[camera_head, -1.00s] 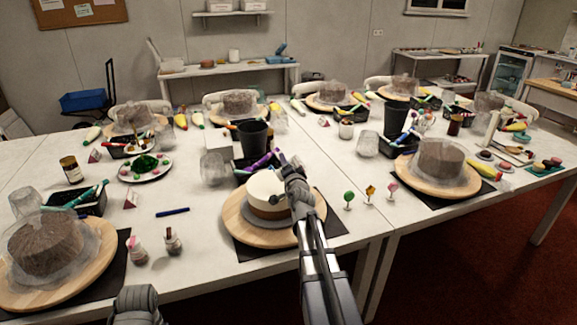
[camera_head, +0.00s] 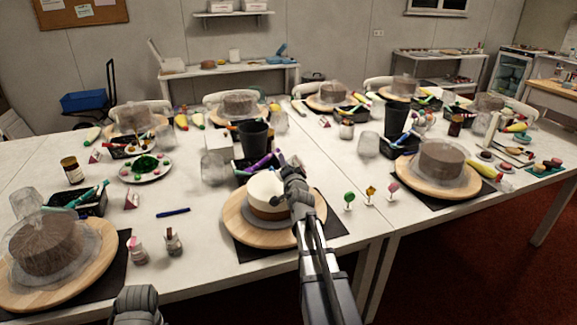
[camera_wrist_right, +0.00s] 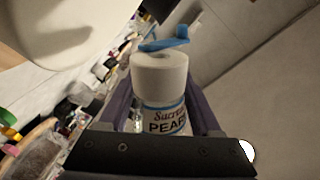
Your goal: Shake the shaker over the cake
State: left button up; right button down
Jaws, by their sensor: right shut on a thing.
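The cake (camera_head: 267,189), white on top and brown lower down, sits on a round wooden turntable (camera_head: 238,228) at the table's near middle. My right gripper (camera_head: 284,180) is over the cake's right side in the head view. In the right wrist view, the right gripper (camera_wrist_right: 160,112) is shut on a white shaker (camera_wrist_right: 160,78) with a "PEARL" label and an open blue flip lid (camera_wrist_right: 165,44). The shaker is mostly hidden in the head view. A pale rounded surface, probably the cake, fills the wrist view's upper left. My left gripper (camera_head: 137,303) is at the bottom edge, its fingers not clear.
A black cup (camera_head: 253,138) and tray are behind. Covered brown cakes (camera_head: 45,247) stand on other turntables around.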

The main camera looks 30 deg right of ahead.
jog(key=shift+s+d+f+m, duration=0.2)
jog(key=shift+d+m, duration=0.35)
jog(key=shift+d, duration=0.1)
jog(key=shift+s+d+f+m, duration=0.2)
jog(key=shift+d+m, duration=0.35)
jog(key=shift+d, duration=0.1)
jog(key=shift+w+d+f+b, duration=0.1)
jog(key=shift+w+d+b, duration=0.25)
jog(key=shift+d, duration=0.5)
jog(key=shift+w+d+f+m+y+b, duration=0.15)
jog(key=shift+w+d+f+m+b, duration=0.1)
jog(key=shift+d+m, duration=0.35)
jog(key=shift+w+d+f+m+y+b, duration=0.1)
jog(key=shift+w+d+f+m+y, duration=0.1)
jog(key=shift+d+m, duration=0.35)
jog(key=shift+w+d+r+n, duration=0.1)
jog(key=shift+w+d+n, duration=0.1)
jog(key=shift+w, duration=0.15)
jog(key=shift+w+d+r+n, duration=0.1)
jog(key=shift+w+n, duration=0.05)
jog(key=shift+w, duration=0.2)
